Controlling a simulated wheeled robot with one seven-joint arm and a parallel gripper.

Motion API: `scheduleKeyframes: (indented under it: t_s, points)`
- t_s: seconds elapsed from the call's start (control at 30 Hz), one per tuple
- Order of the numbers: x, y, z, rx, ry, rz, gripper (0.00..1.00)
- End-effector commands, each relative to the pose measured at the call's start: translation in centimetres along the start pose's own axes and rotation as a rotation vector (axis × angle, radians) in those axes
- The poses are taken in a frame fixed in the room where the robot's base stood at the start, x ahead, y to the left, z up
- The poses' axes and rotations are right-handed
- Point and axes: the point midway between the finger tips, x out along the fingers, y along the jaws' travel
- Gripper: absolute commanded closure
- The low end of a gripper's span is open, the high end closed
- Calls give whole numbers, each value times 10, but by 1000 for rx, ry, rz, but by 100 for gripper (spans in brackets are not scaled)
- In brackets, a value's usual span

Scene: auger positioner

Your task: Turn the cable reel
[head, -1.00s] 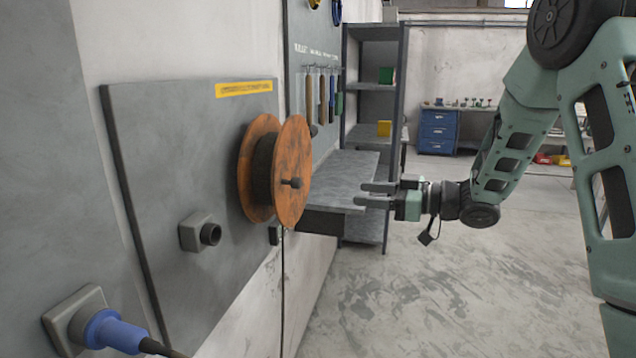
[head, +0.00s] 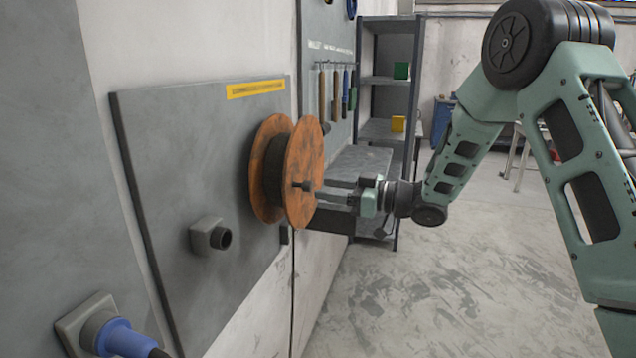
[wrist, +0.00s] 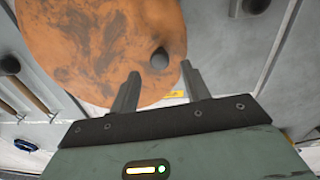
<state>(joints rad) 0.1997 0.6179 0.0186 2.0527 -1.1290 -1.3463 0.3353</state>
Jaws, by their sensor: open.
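The cable reel (head: 304,172) is an orange, worn spool with dark cable between its two discs, mounted on a grey wall panel. A small dark knob (head: 303,186) sticks out from its front disc. My gripper (head: 322,198) is at the front disc, with its fingers pointing at the knob. In the wrist view the reel's orange face (wrist: 100,50) fills the upper left. The knob (wrist: 159,58) shows just beyond and between the two open fingertips (wrist: 160,74). The jaws are apart and hold nothing.
A socket box (head: 212,237) sits on the panel below left of the reel, and a blue plug (head: 122,338) is lower left. A workbench (head: 358,165) and shelf (head: 392,85) stand behind. Tools hang on the wall (head: 336,95). Open floor lies to the right.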

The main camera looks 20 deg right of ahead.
Motion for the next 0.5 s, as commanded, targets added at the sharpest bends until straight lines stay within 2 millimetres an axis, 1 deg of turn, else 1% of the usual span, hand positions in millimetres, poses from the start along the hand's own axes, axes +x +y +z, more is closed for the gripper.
scheduleKeyframes:
  t_s: [0.03, 0.1, 0.2, 0.33, 0.5]
  points:
    - [9, -1, -1, 1, 0, -2, 53]
    - [18, -1, -1, 1, 0, -3, 53]
    - [27, 0, -1, 1, 0, 0, 53]
    - [33, 0, 0, 1, -1, 0, 53]
    - [34, 0, 0, 1, 0, 1, 53]
